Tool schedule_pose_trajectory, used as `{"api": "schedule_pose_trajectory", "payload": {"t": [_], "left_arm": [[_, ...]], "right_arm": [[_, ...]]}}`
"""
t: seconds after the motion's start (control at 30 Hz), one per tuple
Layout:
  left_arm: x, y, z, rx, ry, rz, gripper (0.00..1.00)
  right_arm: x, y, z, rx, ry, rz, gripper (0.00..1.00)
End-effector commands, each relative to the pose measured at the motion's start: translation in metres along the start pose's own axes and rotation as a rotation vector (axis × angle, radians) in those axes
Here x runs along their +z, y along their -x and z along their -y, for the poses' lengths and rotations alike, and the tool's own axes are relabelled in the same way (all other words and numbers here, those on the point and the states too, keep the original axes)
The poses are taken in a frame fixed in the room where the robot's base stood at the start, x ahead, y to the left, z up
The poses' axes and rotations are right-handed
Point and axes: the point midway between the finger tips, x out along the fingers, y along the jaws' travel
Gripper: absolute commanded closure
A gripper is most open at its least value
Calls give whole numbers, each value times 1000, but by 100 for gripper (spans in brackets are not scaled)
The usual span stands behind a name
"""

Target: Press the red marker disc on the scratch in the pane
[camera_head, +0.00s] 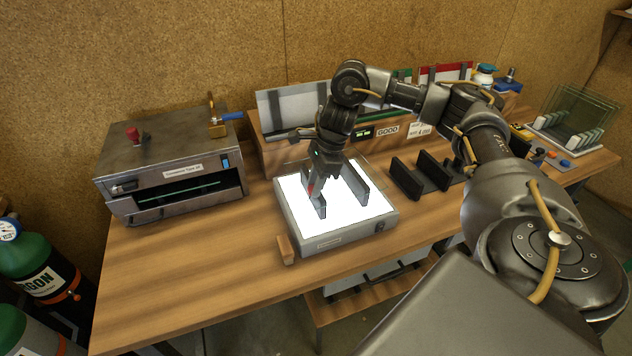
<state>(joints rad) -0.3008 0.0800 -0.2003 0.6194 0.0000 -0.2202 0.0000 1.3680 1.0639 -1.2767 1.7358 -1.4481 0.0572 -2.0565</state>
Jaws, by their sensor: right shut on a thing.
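My right gripper (317,190) points down over the lit white top of a light box (293,236) in the middle of the bench. It is shut on a small red thing (311,190), which looks like the red marker disc and is mostly hidden by the fingers. Two dark upright holders (354,182) stand on the light box, one on the right and one just by the gripper. The pane is hard to make out; only faint clear edges show around the holders, and I cannot see the scratch. Whether the disc touches glass cannot be told. My left gripper is out of view.
A grey metal oven-like box (170,170) stands at the left. Black slotted holders (420,176) are right of the light box. A rack of glass panes (575,120) and small coloured discs (565,163) are at the far right.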

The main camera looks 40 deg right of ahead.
Motion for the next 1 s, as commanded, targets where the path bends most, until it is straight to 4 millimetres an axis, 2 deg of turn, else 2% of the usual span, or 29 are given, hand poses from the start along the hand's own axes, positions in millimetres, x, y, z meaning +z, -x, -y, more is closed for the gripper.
{"api": "schedule_pose_trajectory", "payload": {"t": [1.0], "left_arm": [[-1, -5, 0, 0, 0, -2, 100]], "right_arm": [[-2, -7, 0, 1, 0, -1, 93]]}}
